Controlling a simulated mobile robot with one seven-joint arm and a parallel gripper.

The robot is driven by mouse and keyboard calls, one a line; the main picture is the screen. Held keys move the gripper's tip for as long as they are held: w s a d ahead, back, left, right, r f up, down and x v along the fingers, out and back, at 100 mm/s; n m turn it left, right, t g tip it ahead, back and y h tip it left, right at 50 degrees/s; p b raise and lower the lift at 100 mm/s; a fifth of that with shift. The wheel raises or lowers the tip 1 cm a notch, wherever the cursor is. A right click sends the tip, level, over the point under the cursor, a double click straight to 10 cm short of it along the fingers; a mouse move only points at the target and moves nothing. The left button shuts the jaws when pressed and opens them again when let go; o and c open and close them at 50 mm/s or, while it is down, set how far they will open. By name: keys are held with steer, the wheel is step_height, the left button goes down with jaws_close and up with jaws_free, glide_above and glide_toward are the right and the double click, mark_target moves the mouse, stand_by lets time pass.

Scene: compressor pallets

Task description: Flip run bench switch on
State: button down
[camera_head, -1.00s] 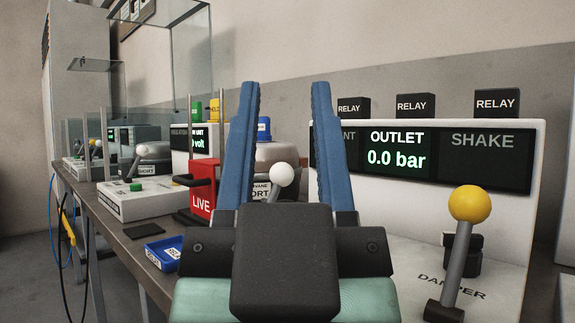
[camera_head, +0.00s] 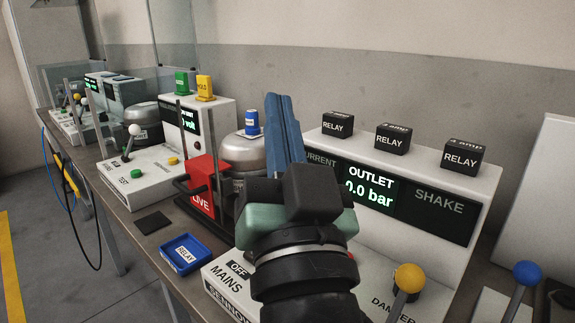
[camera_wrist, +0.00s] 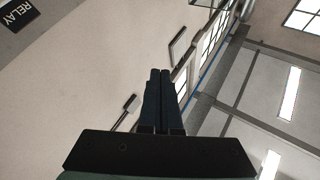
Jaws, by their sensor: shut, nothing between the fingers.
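My gripper (camera_head: 281,98) is shut and empty, its blue fingers together and pointing up in front of the bench unit (camera_head: 478,191) with the OUTLET and SHAKE displays. The wrist view also shows the two fingers (camera_wrist: 160,72) side by side. The unit's base bears a plate reading OFF (camera_head: 240,269) beside the word MAINS. The outlet display (camera_head: 368,190) reads 0.0 bar. A yellow-knobbed lever (camera_head: 409,279) stands by the DAMPER label, right of my arm. I cannot tell which control is the run bench switch; my arm hides part of the base.
A blue RELAY tray (camera_head: 183,255) lies near the front edge. A blue-knobbed lever (camera_head: 527,272) is at right. Several black relays top the unit.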

steer(key=w+d+f+m+g+y+p, duration=0.1)
steer(key=w+d+f+m+g+p, duration=0.25)
steer(key=f+m+p, duration=0.5)
steer(key=s+f+m+g+p, duration=0.1)
steer(key=f+m+p, duration=0.1)
steer(key=p, duration=0.2)
steer(key=s+f+m+g+p, duration=0.1)
steer(key=f+p, duration=0.1)
steer(key=p, duration=0.1)
steer(key=s+d+f+m+g+y+p, duration=0.1)
steer(key=s+f+m+p, duration=0.1)
steer(key=p, duration=0.2)
steer(key=shift+m+g+p, duration=0.35)
steer(key=shift+s+d+f+m, duration=0.1)
steer(key=shift+s+f+m, duration=0.2)
steer(key=shift+f, duration=0.15)
steer(key=shift+w, duration=0.1)
steer(key=p+x, duration=0.1)
steer(key=x, duration=0.9)
steer(key=shift+b, duration=0.65)
steer(key=shift+s+a+r+n+b, duration=0.1)
steer(key=shift+s+a+n+b, duration=0.15)
steer(key=shift+n+b, duration=0.15)
